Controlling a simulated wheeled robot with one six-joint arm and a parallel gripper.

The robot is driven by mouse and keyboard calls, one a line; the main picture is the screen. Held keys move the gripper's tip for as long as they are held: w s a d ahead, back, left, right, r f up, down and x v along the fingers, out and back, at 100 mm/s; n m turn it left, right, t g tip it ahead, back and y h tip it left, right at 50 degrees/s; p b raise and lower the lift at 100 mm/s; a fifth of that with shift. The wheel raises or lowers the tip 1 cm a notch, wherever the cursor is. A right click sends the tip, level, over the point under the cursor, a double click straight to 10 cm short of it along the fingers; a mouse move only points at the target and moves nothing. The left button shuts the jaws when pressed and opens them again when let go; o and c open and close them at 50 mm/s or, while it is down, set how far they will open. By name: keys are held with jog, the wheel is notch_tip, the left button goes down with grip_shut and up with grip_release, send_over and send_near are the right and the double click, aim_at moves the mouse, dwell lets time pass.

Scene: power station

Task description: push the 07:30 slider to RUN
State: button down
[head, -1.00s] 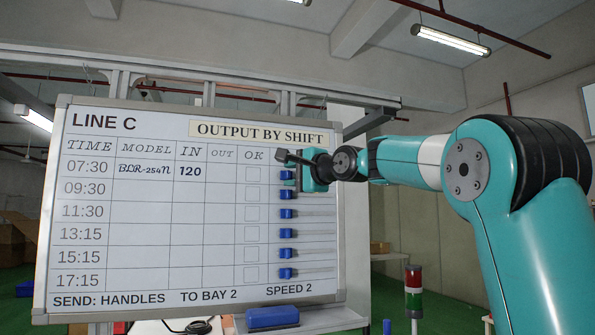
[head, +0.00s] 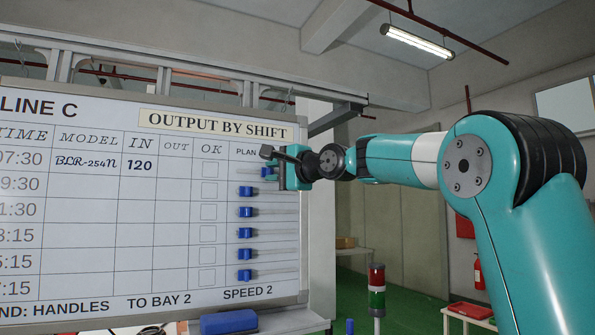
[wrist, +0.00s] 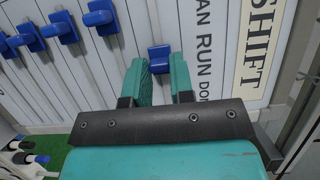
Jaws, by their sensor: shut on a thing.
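The whiteboard (head: 180,250) fills the left of the head view, with a column of blue sliders in slots. The 07:30 slider (head: 267,172) sits right of the column formed by the other sliders and is partly hidden by my gripper (head: 285,166). In the wrist view the 07:30 slider (wrist: 158,58) shows between the teal fingertips of my gripper (wrist: 160,72), which is shut on it. It stands about level with the RUN label (wrist: 208,55); exact alignment is hard to tell. In the head view RUN is hidden behind my gripper.
The lower blue sliders (head: 245,212) stand at the left ends of their slots, under PLAN (head: 246,152). A blue eraser (head: 230,321) lies at the board's bottom ledge. A red-green signal light (head: 377,285) and a table with a red tray (head: 470,311) stand to the right.

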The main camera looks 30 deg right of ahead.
dwell(0.3)
jog(key=c, duration=1.2)
grip_release()
jog(key=shift+d, duration=0.15)
jog(key=shift+c, duration=0.2)
jog(key=shift+d, duration=0.1)
jog(key=b+v, duration=0.6)
jog(key=v, duration=1.1)
jog(key=shift+s, duration=0.2)
